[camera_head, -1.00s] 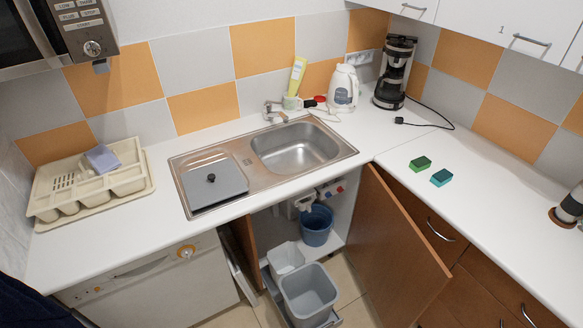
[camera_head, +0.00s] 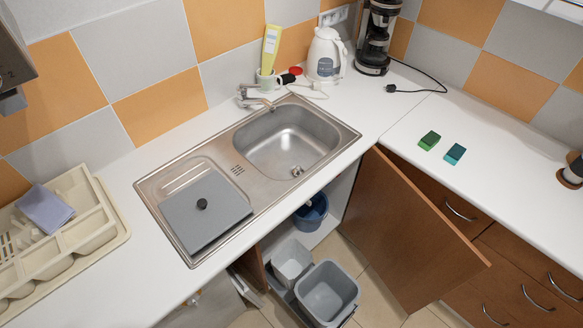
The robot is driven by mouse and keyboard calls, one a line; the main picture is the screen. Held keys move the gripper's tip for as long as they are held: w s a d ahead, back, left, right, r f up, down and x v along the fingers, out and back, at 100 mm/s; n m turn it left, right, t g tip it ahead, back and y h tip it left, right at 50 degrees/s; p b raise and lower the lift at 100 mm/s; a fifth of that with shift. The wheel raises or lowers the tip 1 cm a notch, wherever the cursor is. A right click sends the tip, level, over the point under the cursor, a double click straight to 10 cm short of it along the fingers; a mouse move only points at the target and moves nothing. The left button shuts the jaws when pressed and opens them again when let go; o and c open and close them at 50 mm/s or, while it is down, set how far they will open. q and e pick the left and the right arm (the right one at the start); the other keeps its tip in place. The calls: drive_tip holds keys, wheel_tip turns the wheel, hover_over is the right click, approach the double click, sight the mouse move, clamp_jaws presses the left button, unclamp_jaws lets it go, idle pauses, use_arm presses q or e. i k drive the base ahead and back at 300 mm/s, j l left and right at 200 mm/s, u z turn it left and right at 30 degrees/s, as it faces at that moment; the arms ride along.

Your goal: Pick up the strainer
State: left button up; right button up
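A small round metal piece (camera_head: 297,171), which looks like the sink strainer, sits at the drain in the bottom of the steel sink bowl (camera_head: 270,140). It is small in the picture, so I cannot tell whether it is seated in the drain or loose. The bowl is otherwise empty. Neither of my grippers is in view.
A grey board with a black knob (camera_head: 215,222) lies on the drainer. The faucet (camera_head: 250,97) stands behind the bowl. A cabinet door (camera_head: 415,240) hangs open below, beside grey bins (camera_head: 327,292). Sponges (camera_head: 455,154), a kettle (camera_head: 325,55) and a cream rack (camera_head: 105,228) are on the counter.

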sight(298, 170)
drive_tip(key=k+l, duration=0.65)
drive_tip(key=i+z, duration=0.1)
drive_tip(key=z, duration=0.3)
drive_tip(key=i+z, duration=0.15)
drive_tip(key=z, duration=0.2)
